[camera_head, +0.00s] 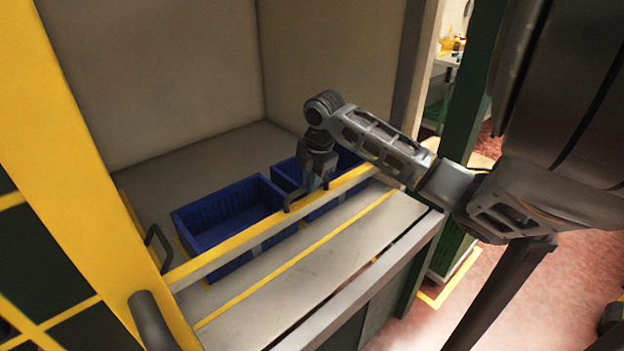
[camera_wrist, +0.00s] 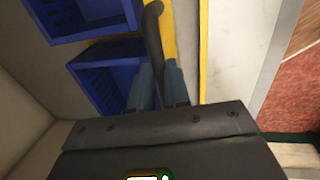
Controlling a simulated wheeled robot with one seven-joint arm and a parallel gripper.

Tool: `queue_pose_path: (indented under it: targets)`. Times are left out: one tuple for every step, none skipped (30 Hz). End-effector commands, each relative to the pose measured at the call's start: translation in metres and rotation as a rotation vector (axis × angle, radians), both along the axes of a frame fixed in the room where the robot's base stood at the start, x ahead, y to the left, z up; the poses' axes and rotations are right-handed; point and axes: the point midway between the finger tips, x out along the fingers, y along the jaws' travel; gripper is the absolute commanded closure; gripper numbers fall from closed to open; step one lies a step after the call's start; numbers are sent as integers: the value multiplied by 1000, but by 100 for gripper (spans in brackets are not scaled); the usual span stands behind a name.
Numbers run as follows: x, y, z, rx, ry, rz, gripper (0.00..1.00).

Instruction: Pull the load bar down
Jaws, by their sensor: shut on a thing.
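The load bar (camera_head: 236,239) is a long yellow bar running across the front of the blue crates, low over the pale ledge. It also shows as a yellow strip in the wrist view (camera_wrist: 169,38). A dark curved handle (camera_head: 293,201) stands on the bar, and it also appears in the wrist view (camera_wrist: 153,35). My gripper (camera_head: 318,183) is at the bar from above, its fingers shut on this handle. The wrist view shows the two fingers (camera_wrist: 160,85) on either side of the handle; their lower parts and the grip itself are partly hidden.
Two blue crates stand behind the bar, one left (camera_head: 228,207) and one right (camera_head: 287,172). A second dark handle (camera_head: 157,243) is near the bar's left end. A yellow post (camera_head: 85,170) rises at left. The pale ledge (camera_head: 330,245) in front is clear.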

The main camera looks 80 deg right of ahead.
Motion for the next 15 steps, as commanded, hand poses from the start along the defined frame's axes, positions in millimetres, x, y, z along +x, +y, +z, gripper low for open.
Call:
queue_pose_path:
  targets:
    - [0, 1, -12, 3, 2, -1, 100]
    - [-1, 1, -16, 4, 3, -1, 100]
    - [-1, 1, -22, 4, 3, -1, 100]
    - [-1, 1, -27, 4, 3, -1, 100]
    - [-1, 1, -31, 4, 3, -1, 100]
    - [-1, 1, -36, 4, 3, -1, 100]
    - [0, 1, -40, 3, 2, 0, 100]
    - [0, 1, -42, 3, 2, 0, 100]
    - [0, 1, -44, 3, 2, 0, 100]
    - [-1, 1, -45, 3, 2, 0, 100]
    - [0, 1, -45, 3, 2, 0, 100]
    - [0, 1, -45, 3, 4, 0, 100]
    - [-1, 1, -45, 3, 4, 0, 100]
    - [-1, 1, -45, 4, 5, 0, 100]
    - [-1, 1, -45, 5, 5, -1, 100]
